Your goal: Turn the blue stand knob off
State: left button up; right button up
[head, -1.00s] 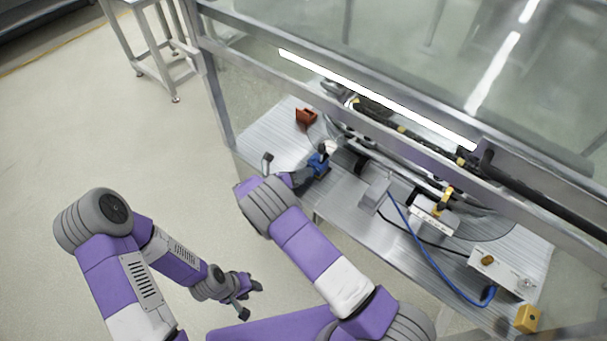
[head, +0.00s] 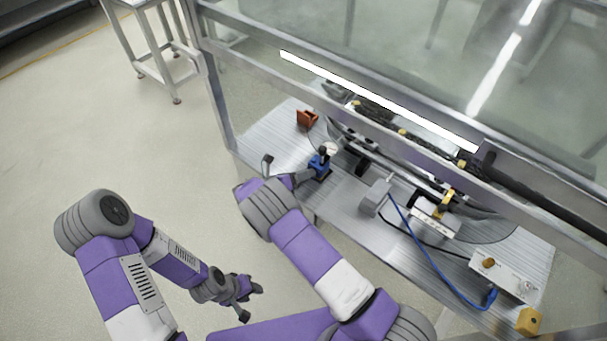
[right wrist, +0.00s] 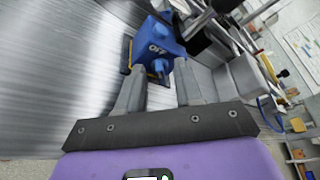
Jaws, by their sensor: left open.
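The blue stand (head: 320,166) is on the table near its front left edge, with a dark post and a pale round top above it. In the right wrist view the blue stand (right wrist: 158,42) shows the word OFF, and a small blue knob (right wrist: 160,68) sticks out towards me. My right gripper (right wrist: 160,80) is open, with its fingertips on either side of the knob's end. I cannot tell whether they touch it. In the head view my right gripper (head: 303,178) is just left of the stand, partly hidden by my wrist. My left gripper (head: 252,302) is open and empty above the floor.
A ring track stands on the metal table (head: 270,138) behind the stand. A metal frame rail (head: 400,120) crosses above it. A red-orange block (head: 306,119), a grey box (head: 376,196), a blue cable (head: 430,260) and a white control box (head: 500,272) are also there.

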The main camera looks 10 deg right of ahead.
jog(key=v, duration=0.7)
jog(key=shift+a, duration=0.25)
jog(key=shift+s, duration=0.25)
